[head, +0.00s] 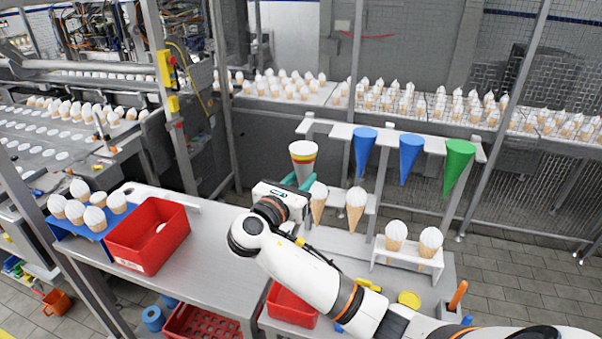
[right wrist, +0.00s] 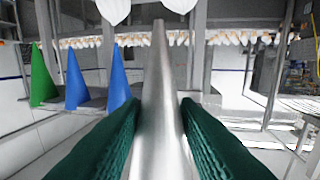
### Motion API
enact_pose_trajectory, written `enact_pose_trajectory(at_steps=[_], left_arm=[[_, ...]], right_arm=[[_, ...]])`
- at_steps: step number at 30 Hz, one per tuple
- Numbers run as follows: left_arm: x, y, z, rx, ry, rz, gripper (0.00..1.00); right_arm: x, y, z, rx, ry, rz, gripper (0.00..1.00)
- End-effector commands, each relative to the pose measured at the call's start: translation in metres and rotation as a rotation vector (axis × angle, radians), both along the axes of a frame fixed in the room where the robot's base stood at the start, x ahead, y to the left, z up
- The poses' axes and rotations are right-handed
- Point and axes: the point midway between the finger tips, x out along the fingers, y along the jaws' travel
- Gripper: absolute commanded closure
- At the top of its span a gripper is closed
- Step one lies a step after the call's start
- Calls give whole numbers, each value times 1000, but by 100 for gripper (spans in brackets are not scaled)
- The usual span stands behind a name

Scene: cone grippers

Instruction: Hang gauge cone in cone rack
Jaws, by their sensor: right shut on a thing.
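The gauge cone (head: 303,152) has a pale top with red and yellow bands. It shows as a bare silver cone in the right wrist view (right wrist: 162,95). My right gripper (head: 300,182) is shut on it, with green fingers on both sides, and holds it roughly upright, point down. The cone rack (head: 335,129) has two blue cones (head: 365,150) (head: 411,157) and a green cone (head: 458,165) hanging in it. The gauge cone is by the rack's left end, its top lower in the picture than the rack plate; the depth gap is unclear. My left gripper is out of view.
Ice cream cones stand in lower holders (head: 355,207) (head: 395,237) under and beside the rack. A red bin (head: 148,235) and a blue tray (head: 82,225) of cones are at left. The steel table (head: 205,270) between is mostly clear. Rack posts stand close by.

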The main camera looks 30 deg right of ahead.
Motion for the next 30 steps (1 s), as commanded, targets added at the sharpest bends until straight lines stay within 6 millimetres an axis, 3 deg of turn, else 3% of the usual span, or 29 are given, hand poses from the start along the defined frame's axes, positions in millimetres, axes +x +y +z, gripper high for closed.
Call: enact_pose_trajectory(at_steps=[10, 16, 30], left_arm=[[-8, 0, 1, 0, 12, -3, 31], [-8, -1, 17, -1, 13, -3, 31], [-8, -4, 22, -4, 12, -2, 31]], right_arm=[[0, 0, 1, 0, -1, -3, 87], [-1, 2, 5, 4, -1, -2, 87], [34, -39, 1, 3, -5, -3, 87]])
